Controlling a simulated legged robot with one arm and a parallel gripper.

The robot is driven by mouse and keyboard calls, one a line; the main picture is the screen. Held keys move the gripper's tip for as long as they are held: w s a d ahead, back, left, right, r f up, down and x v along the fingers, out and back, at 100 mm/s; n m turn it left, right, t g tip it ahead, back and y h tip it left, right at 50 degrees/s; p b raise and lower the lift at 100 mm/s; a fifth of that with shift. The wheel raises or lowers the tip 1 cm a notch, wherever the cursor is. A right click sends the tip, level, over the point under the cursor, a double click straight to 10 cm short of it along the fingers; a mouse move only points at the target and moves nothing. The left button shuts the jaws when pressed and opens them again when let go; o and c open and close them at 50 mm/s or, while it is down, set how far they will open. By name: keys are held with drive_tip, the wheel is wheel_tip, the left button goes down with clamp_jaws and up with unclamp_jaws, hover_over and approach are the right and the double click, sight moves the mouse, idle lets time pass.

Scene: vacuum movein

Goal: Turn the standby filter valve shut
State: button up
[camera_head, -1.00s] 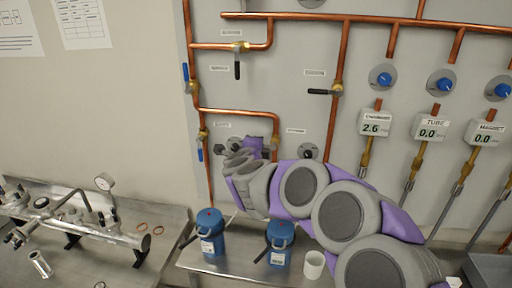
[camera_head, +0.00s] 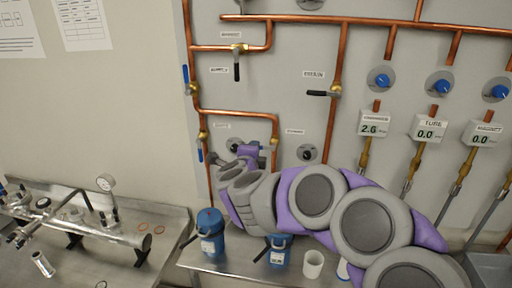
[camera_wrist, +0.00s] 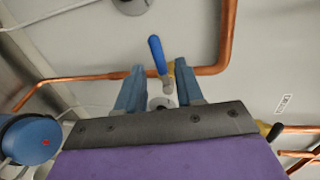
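My gripper (camera_wrist: 160,72) is open in the wrist view, with one blue-grey finger on each side of a blue valve handle (camera_wrist: 157,53). The handle tilts slightly and meets a metal valve stem between the fingers. I cannot tell whether either finger touches it. In the head view, a blue handle (camera_head: 200,156) hangs at the lower left pipe, and another blue handle (camera_head: 186,73) sits higher on the same pipe. My arm hides much of the lower panel. The labels are too blurred to tell which valve is the standby one.
Copper pipes (camera_head: 340,60) cross the wall panel. Black-handled valves (camera_head: 237,71) and (camera_head: 317,93) sit above my arm. A blue canister (camera_head: 209,222), another canister (camera_head: 279,256) and a white cup (camera_head: 313,264) stand on the metal bench below. Gauges and blue knobs line the right side.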

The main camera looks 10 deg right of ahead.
drive_tip(key=p+v, duration=0.2)
drive_tip(key=v, duration=1)
drive_tip(key=shift+s+d, duration=0.1)
drive_tip(key=shift+d, duration=0.05)
drive_tip(key=shift+d+f, duration=0.2)
drive_tip(key=shift+f, duration=0.05)
drive_tip(key=shift+c, duration=1.4)
drive_tip(key=d+f+h+b, duration=0.1)
drive_tip(key=f+h, duration=0.1)
drive_tip(key=w+d+f+m+t+h+b, duration=0.1)
drive_tip(key=f, duration=0.2)
drive_tip(key=d+f+m+h+b, duration=0.1)
drive_tip(key=d+f+h, duration=0.1)
drive_tip(key=f, duration=0.1)
drive_tip(key=shift+w+t+h, duration=0.3)
drive_tip(key=shift+w, duration=0.1)
clamp_jaws()
drive_tip(key=a+f+n+t+y+b, duration=0.3)
drive_tip(key=a+f+n+t+y, duration=0.15)
drive_tip(key=t, duration=0.25)
drive_tip(key=p+x, duration=0.2)
drive_tip(key=x, duration=1.2)
drive_tip(key=shift+d+m+p, duration=0.25)
drive_tip(key=shift+m+p, duration=0.1)
